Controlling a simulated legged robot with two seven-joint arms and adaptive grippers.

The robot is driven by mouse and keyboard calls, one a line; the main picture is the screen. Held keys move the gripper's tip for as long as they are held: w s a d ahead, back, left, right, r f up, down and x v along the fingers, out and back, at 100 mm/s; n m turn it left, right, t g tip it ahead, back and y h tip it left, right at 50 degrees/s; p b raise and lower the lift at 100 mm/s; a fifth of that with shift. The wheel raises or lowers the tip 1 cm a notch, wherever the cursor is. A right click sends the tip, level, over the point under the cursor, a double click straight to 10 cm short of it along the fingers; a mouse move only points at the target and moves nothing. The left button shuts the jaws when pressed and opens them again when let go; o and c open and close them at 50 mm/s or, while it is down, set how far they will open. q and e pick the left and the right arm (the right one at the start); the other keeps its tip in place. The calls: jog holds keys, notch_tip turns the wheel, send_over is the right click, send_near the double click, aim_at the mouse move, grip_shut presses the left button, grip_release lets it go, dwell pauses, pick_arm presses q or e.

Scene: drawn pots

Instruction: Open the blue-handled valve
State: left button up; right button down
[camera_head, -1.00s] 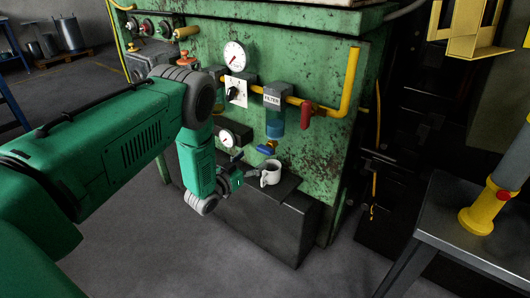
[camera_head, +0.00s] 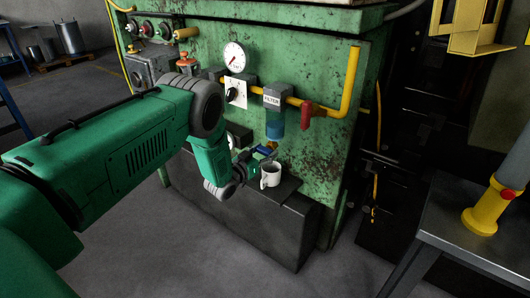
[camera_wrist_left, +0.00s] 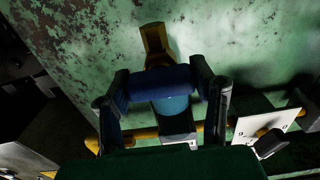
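The blue-handled valve (camera_head: 266,149) sits below the filter's blue bowl, on the green machine's front. In the left wrist view its blue handle (camera_wrist_left: 158,83) lies crosswise in front of the bowl, with a yellow valve body (camera_wrist_left: 155,45) beyond it. My left gripper (camera_head: 255,157) is at the handle, just above and left of the white mug. In the left wrist view the left gripper's (camera_wrist_left: 162,88) dark fingers stand wide apart, one near each end of the handle. I see no clear grip on it. My right gripper is not in view.
The white mug (camera_head: 271,174) stands on a dark box (camera_head: 255,222) close under the gripper. A red handle (camera_head: 306,110) on a yellow pipe (camera_head: 351,80) is to the right. The filter bowl (camera_head: 275,127) and gauge (camera_head: 234,56) are above. A grey table (camera_head: 455,225) is at right.

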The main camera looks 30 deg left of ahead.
pick_arm(q)
jog(key=shift+m, duration=0.5)
jog(key=m, duration=0.3)
jog(key=shift+m+b, duration=0.35)
jog(key=shift+m, duration=0.05)
jog(key=m, duration=0.4)
jog(key=shift+f+m+b, duration=0.15)
jog(key=shift+m+b, duration=0.15)
jog(key=shift+b, duration=0.1)
jog(key=m+b, duration=0.1)
jog(key=m, duration=0.4)
jog(key=shift+d+f, duration=0.1)
jog(key=shift+d, duration=0.05)
jog(key=shift+s+f+m+b, duration=0.1)
jog(key=shift+m+b, duration=0.6)
jog(key=shift+m, duration=1)
jog(key=shift+f, duration=0.1)
jog(key=o, duration=1.1)
jog(key=shift+c, duration=0.2)
jog(key=shift+o, duration=0.5)
jog(key=shift+r, duration=0.2)
